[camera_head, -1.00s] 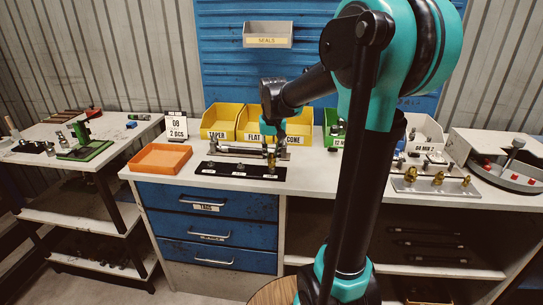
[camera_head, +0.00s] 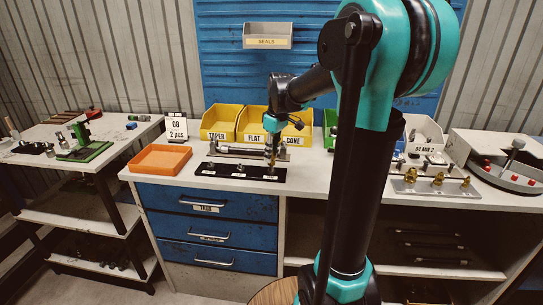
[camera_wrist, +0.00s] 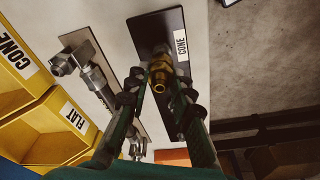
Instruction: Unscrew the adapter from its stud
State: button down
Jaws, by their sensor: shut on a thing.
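The brass adapter (camera_head: 271,160) is upright at the right end of a black plate (camera_head: 222,171) on the bench. My gripper (camera_head: 271,154) points down over that end of the plate. In the wrist view, my gripper (camera_wrist: 158,82) is shut on the adapter, one finger on each side. The stud under the adapter is mostly hidden, so I cannot tell how far the threads are engaged.
Yellow bins (camera_head: 221,121) stand behind the plate, with a metal fixture (camera_head: 240,150) between. An orange tray (camera_head: 160,159) sits to the left. A metal holder with brass fittings (camera_head: 437,181) lies to the right. Bare bench shows between plate and holder.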

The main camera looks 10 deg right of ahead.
jog(key=shift+r, duration=3.4)
